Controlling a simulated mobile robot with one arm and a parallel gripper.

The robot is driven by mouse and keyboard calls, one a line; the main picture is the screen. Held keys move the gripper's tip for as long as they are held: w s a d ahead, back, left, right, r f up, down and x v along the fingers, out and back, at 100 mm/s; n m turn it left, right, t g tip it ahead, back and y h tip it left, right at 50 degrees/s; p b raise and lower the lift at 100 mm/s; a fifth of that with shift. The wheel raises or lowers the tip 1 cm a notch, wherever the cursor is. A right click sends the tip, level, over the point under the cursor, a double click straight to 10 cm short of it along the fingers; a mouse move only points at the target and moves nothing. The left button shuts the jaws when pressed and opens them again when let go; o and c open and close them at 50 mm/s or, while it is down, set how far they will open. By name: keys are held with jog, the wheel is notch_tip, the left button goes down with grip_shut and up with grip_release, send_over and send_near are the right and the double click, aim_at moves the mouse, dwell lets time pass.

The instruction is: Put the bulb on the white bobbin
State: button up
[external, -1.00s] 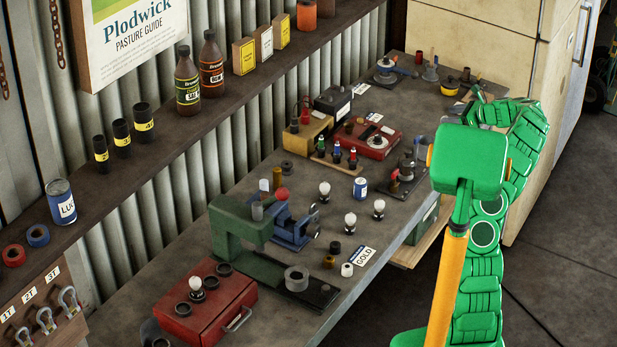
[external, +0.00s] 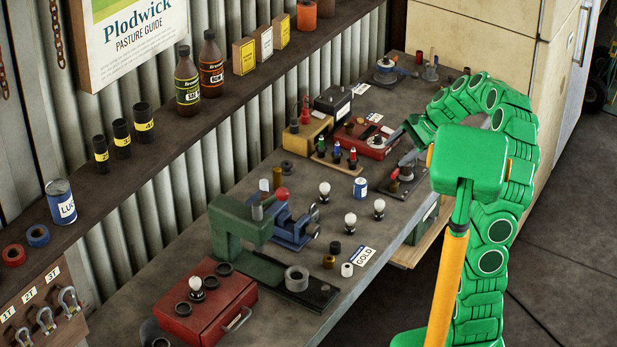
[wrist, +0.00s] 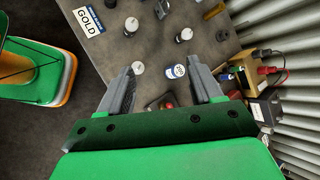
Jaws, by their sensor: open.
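Three bulbs stand on the bench in the external view: one nearest the front edge (external: 379,207), one to its left (external: 350,220) and one farther back (external: 324,190). A fourth bulb (external: 197,287) is on the red box. The white bobbin (external: 347,269) stands beside the GOLD card, with nothing on it. My gripper (external: 398,147) is open and empty above the bench, to the right of the bulbs. In the wrist view, the front-edge bulb (wrist: 137,68) appears by the left fingertip of my gripper (wrist: 163,70); the other two appear farther up.
A blue-and-white can (external: 360,187) stands near the bulbs. The GOLD card (external: 363,256), a black bobbin (external: 335,247) and a brassy bobbin (external: 329,262) are close to the white one. A green press (external: 240,225) and blue vise (external: 295,228) stand left.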

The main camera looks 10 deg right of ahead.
jog(key=s+a+f+n+g+h, duration=0.2)
jog(key=s+n+h, duration=0.3)
jog(key=s, duration=1.4)
jog(key=s+d+f+n+h, duration=0.1)
jog(key=s+d+f+n, duration=0.1)
jog(key=s, duration=0.6)
jog(key=s+d+f+n+g+h, duration=0.1)
jog(key=s+d+n, duration=0.3)
jog(key=s, duration=0.4)
jog(key=shift+s+d+f+h, duration=0.3)
jog(key=shift+d+f+h, duration=0.35)
jog(key=shift+d, duration=0.25)
